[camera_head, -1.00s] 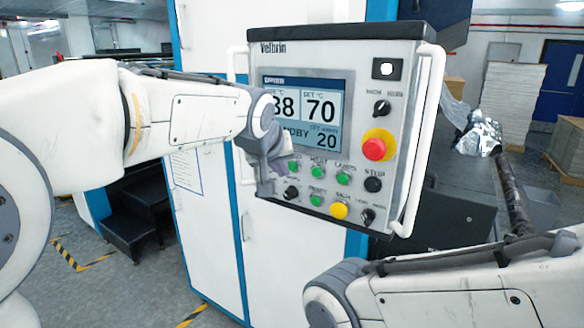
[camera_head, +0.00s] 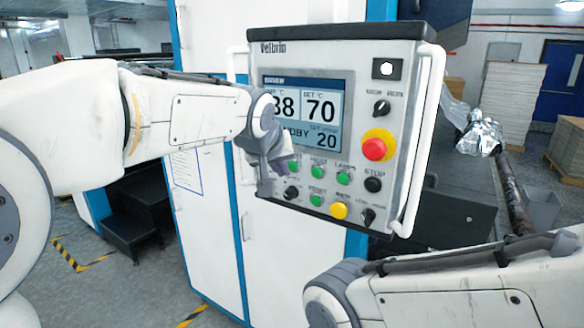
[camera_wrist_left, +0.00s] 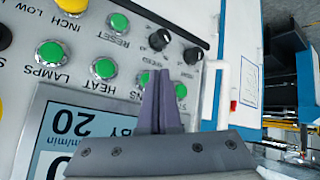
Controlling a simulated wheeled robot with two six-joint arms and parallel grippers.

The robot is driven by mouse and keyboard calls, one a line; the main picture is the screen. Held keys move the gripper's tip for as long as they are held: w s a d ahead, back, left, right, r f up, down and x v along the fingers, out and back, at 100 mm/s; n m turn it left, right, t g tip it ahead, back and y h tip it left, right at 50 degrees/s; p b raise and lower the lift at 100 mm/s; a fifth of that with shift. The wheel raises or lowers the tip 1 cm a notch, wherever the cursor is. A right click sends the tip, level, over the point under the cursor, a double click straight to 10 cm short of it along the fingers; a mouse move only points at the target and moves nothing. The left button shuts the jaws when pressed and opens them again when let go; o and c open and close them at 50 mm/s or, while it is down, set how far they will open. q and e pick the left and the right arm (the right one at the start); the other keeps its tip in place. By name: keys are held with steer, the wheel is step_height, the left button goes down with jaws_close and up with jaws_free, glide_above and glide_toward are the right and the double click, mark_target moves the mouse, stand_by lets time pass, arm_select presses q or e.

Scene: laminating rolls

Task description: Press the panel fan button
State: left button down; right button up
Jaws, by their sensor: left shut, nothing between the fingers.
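The control panel (camera_head: 330,90) stands upright in front of me with green buttons below its screen. The leftmost green button of the upper row, which I take as the fan button (camera_head: 293,165), is partly hidden behind my left gripper (camera_head: 266,188) in the head view. The gripper is shut and empty, close to the panel face. I cannot tell whether it touches the panel. My right gripper is out of view; only my right arm shows.
The heat button (camera_wrist_left: 104,68) and lamps button (camera_wrist_left: 50,53) are close by. Black knobs (camera_wrist_left: 159,40) sit near the fingertips. A white handle (camera_wrist_left: 221,95) runs along the panel's side. A red emergency stop (camera_head: 374,149) is on the panel's right.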

arm_select(q)
steer(key=shift+w, duration=0.1)
steer(key=shift+w+d, duration=0.25)
steer(key=shift+w+d, duration=0.25)
steer(key=shift+w, duration=0.1)
stand_by(0.8)
steer(key=shift+s, duration=0.1)
steer(key=shift+s+a, duration=0.5)
steer(key=shift+s, duration=0.1)
steer(key=shift+b, duration=0.35)
